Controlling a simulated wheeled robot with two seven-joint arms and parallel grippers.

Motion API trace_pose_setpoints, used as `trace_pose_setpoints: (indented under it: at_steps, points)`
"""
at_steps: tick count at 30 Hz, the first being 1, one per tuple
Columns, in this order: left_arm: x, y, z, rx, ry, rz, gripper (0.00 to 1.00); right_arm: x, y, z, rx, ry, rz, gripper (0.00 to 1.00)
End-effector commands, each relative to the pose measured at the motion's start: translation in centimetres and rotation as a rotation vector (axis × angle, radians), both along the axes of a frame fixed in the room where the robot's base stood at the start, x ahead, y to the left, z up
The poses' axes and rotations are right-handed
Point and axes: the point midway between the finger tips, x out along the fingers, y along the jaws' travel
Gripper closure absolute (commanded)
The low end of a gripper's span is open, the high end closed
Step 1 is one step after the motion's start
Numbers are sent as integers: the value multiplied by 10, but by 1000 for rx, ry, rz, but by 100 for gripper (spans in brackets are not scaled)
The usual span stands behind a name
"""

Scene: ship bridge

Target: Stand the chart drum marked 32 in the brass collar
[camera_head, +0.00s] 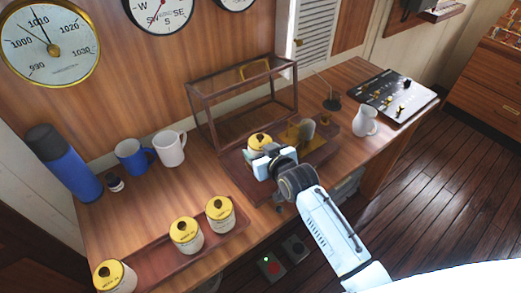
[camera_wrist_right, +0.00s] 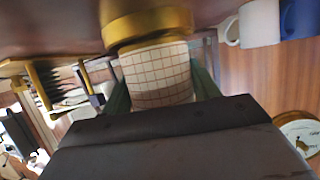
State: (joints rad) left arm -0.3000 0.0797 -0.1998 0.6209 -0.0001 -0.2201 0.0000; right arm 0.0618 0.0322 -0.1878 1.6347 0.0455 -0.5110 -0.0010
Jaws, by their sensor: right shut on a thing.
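My right gripper (camera_head: 272,162) is shut on a chart drum (camera_head: 259,141) with a yellow top, at the wooden instrument base. Its number is not readable. In the right wrist view the drum's gridded paper side (camera_wrist_right: 157,75) shows between the green-grey fingers (camera_wrist_right: 160,92). This view looks upside down. A wide brass ring, apparently the brass collar (camera_wrist_right: 150,25), is at the drum's lower end. I cannot tell whether the drum is seated in it or just above it. My left gripper is in neither view.
Three yellow-topped drums (camera_head: 186,236) stand in a long tray (camera_head: 155,262) at the front left. An open glazed case (camera_head: 238,88) is behind the base, with brass parts (camera_head: 298,133) beside the held drum. A white jug (camera_head: 365,121), mugs (camera_head: 170,149) and a blue flask (camera_head: 66,168) stand around.

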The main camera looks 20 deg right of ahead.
Motion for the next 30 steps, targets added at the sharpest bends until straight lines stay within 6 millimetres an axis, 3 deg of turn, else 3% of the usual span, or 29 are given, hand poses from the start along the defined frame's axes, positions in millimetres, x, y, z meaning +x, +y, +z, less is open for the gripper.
trace_pose_setpoints:
  at_steps: [18,19,20,30]
  points:
    - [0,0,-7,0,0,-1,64,0,0,-11,0,-2,0,67]
    - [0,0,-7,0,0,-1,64,0,0,-11,1,-3,0,37]
    - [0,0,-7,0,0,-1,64,0,0,-11,1,-3,0,33]
    - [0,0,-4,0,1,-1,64,-2,-1,-10,0,2,0,30]
